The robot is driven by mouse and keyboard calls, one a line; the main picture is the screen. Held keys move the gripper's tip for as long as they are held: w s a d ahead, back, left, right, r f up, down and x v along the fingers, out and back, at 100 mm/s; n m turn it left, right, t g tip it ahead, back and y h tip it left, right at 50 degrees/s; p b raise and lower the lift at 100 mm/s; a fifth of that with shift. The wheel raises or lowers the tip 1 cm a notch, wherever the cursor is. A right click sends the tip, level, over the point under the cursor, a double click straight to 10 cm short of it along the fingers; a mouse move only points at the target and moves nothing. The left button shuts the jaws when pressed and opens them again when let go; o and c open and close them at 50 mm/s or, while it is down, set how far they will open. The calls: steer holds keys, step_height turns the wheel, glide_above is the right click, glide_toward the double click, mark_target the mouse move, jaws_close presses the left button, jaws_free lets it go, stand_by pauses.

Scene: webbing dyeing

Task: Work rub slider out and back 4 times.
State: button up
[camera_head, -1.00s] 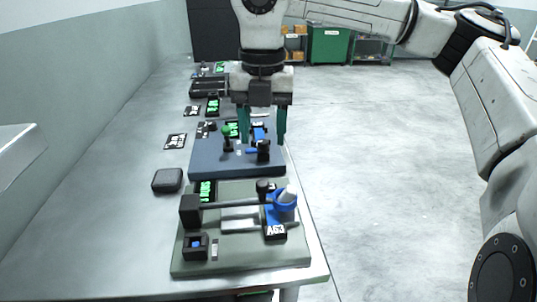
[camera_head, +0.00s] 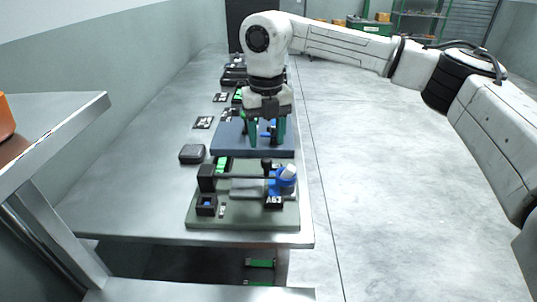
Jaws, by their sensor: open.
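The rub slider fixture seems to be the near green-grey plate (camera_head: 243,216). It carries a dark rod (camera_head: 238,177) running from a black block (camera_head: 206,178) to a blue holder (camera_head: 287,184) with a white top. A black tag reading A63 (camera_head: 274,202) sits in front of the holder. My gripper (camera_head: 267,132) points down with its teal fingers spread, over the blue plate (camera_head: 226,137) behind. The fingers straddle small black and blue parts there, partly hidden. I cannot tell whether they touch anything.
A dark square pad (camera_head: 192,153) and a printed card (camera_head: 203,122) lie left of the plates. More devices stand farther back on the metal bench (camera_head: 140,180). A metal shelf (camera_head: 60,135) is at the near left. The floor at right is clear.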

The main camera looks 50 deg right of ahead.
mark_target(266, 159)
step_height(266, 159, down, 6)
steer(key=shift+r, duration=0.1)
stand_by(0.4)
jaws_close()
stand_by(0.3)
steer(key=shift+w, duration=0.1)
